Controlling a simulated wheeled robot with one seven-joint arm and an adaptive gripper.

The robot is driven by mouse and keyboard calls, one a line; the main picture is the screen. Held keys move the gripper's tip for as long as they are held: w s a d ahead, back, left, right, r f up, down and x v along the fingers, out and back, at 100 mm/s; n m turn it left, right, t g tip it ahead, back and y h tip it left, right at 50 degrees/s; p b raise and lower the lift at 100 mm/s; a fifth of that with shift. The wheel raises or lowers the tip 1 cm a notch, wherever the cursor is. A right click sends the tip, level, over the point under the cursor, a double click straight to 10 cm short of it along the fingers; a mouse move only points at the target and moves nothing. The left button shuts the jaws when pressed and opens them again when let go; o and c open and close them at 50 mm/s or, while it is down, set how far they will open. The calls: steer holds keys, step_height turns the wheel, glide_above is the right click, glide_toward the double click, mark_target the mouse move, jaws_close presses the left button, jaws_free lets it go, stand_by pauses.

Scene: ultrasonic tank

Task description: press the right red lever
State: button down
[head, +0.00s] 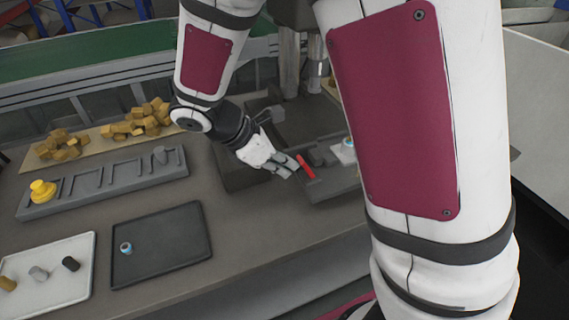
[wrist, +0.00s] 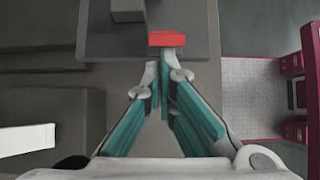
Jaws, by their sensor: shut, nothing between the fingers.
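A red lever (head: 306,167) stands on a grey block (head: 335,185) near the middle of the head view. It also shows in the wrist view (wrist: 166,39), at top centre, just beyond my fingertips. My gripper (head: 291,168) is shut and empty, with its tips close to the left side of the lever in the head view. I cannot tell whether they touch it. In the wrist view the teal fingers of my gripper (wrist: 165,72) point straight at the lever. Only one red lever shows clearly; my arm hides part of the bench on the right.
A white-and-blue part (head: 348,146) sits right of the lever. Dark machine blocks (head: 290,125) stand behind. To the left are a dark tray (head: 196,259), a white tray (head: 83,290), a slotted rack (head: 120,188) and several yellow-brown pieces (head: 130,127). The bench front is clear.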

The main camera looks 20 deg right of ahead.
mark_target(301, 159)
steer(key=shift+d+r+y+p, duration=0.25)
steer(key=shift+r+y+p, duration=0.2)
steer(key=shift+p, duration=0.35)
steer(key=d+y+p, duration=0.1)
steer(key=p, duration=0.1)
steer(key=d+r+y+p, duration=0.1)
steer(key=y+p, duration=0.1)
steer(key=p, duration=0.1)
steer(key=r+y+p, duration=0.1)
steer(key=y+p, duration=0.1)
steer(key=shift+s+d, duration=0.25)
steer(key=shift+d, duration=0.15)
steer(key=shift+w+d+r+y+p, duration=0.15)
steer(key=shift+d+y+p, duration=0.3)
steer(key=shift+y+p, duration=0.5)
steer(key=shift+w+a+f, duration=0.1)
steer(key=shift+a+f, duration=0.05)
steer(key=shift+f, duration=0.05)
steer(key=shift+r, duration=0.15)
steer(key=shift+r+p, duration=0.55)
steer(key=shift+r, duration=0.15)
